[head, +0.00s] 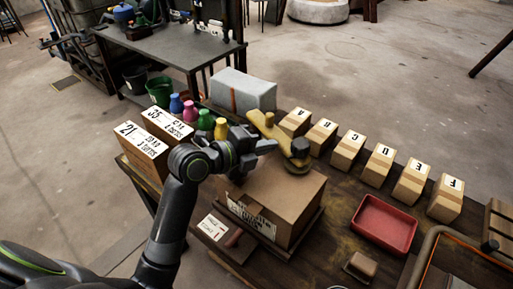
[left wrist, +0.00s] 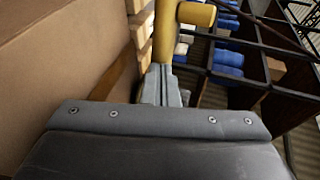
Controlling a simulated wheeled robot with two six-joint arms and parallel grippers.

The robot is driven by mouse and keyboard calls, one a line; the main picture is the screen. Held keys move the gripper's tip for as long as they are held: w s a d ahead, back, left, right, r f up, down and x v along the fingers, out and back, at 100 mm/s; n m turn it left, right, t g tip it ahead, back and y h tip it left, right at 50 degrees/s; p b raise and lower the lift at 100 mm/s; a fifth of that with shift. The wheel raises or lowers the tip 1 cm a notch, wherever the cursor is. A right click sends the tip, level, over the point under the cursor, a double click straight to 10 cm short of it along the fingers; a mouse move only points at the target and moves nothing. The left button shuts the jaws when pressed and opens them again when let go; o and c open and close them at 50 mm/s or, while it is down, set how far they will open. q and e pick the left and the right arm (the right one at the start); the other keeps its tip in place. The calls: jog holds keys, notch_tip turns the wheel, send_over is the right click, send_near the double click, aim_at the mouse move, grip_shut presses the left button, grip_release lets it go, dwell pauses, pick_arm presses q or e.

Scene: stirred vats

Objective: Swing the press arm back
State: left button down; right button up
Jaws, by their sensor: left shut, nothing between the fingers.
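The press arm (head: 272,130) is a yellow bar with a dark knob (head: 300,147) at its near right end. It lies over the back part of a brown carton (head: 275,200). My left gripper (head: 272,146) is shut and empty, with its fingertips close beside the yellow bar on its left. In the left wrist view the shut fingers (left wrist: 161,85) point at a yellow bar with a rounded crosspiece (left wrist: 197,14). I cannot tell whether they touch it. The carton wall (left wrist: 65,60) fills the left of that view. My right gripper is out of view.
Several lettered boxes (head: 348,150) stand in a row behind and to the right. A red tray (head: 384,224) lies at right. Coloured bottles (head: 190,110) and two labelled cartons (head: 140,140) stand left. A grey block (head: 243,90) is behind the press arm.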

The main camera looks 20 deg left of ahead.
aim_at(283, 143)
pick_arm(q)
jog(key=shift+w+d+n+t+y, duration=0.2)
jog(key=shift+d+n+y, duration=0.1)
jog(key=shift+d, duration=0.1)
jog(key=shift+w+d+n+t+y, duration=0.15)
jog(key=shift+d+n+t+y, duration=0.05)
jog(key=shift+d+n, duration=0.15)
jog(key=shift+w+d+b, duration=0.4)
jog(key=shift+b, duration=0.1)
jog(key=shift+w+d, duration=0.55)
jog(key=shift+d, duration=0.05)
jog(key=shift+b, duration=0.3)
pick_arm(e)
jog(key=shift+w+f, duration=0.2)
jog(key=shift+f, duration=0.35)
pick_arm(q)
jog(key=shift+r, duration=0.1)
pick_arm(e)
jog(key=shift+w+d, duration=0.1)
